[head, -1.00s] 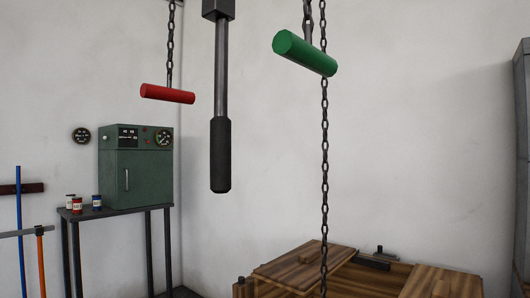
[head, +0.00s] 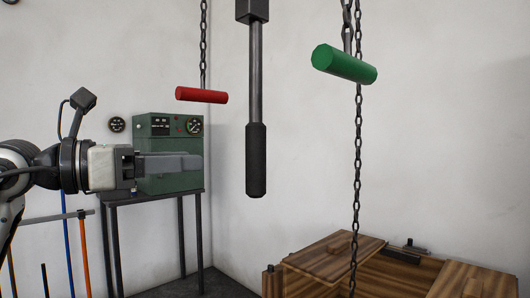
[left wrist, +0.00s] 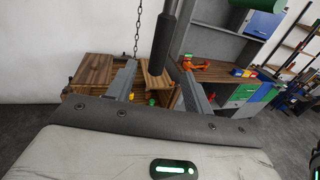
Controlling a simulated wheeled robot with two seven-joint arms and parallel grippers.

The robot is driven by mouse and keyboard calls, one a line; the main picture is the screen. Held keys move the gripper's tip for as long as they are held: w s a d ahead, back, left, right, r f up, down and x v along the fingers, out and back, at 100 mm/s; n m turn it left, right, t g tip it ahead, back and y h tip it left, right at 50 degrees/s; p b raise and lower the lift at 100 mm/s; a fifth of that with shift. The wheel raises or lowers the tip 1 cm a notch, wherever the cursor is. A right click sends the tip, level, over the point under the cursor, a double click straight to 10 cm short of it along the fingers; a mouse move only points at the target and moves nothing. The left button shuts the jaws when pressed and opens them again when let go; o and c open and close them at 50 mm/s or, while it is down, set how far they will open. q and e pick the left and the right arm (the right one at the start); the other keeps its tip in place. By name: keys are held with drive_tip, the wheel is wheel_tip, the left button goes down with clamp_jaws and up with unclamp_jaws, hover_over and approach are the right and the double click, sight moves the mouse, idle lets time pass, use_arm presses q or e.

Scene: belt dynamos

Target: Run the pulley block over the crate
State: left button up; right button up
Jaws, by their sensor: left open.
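The wooden crate (head: 450,278) stands at the lower right of the head view, with a plank lid piece over part of its top; it also shows in the left wrist view (left wrist: 95,72). A black-gripped lever (head: 256,160) hangs down mid-view. A green handle (head: 344,64) and a red handle (head: 202,95) hang on chains to its right and left. I see no pulley block. My left gripper (head: 198,163) is open and empty, left of the lever grip and apart from it. In the left wrist view the lever grip (left wrist: 163,42) shows beyond the finger gap.
A green control box (head: 168,180) on a dark table (head: 150,197) stands behind my left gripper. A long chain (head: 357,170) hangs down to the crate. Shelving with coloured bins (left wrist: 212,48) shows in the left wrist view. Bare wall lies behind the lever.

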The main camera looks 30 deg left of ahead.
sight(265, 158)
use_arm(q)
drive_tip(key=p+x, duration=0.6)
drive_tip(key=x, duration=0.7)
drive_tip(key=shift+d+r, duration=0.1)
drive_tip(key=shift+r, duration=0.05)
drive_tip(key=shift+w+d, duration=0.4)
drive_tip(key=shift+w, duration=0.1)
drive_tip(key=shift+f, duration=0.2)
use_arm(e)
drive_tip(key=shift+s+d+r+n+g+h, duration=0.1)
drive_tip(key=shift+d+r+n+g+h, duration=0.15)
drive_tip(key=shift+r, duration=0.4)
drive_tip(key=shift+s+d+r+n+g+h, duration=0.15)
drive_tip(key=shift+d+r, duration=0.2)
drive_tip(key=shift+r, duration=0.25)
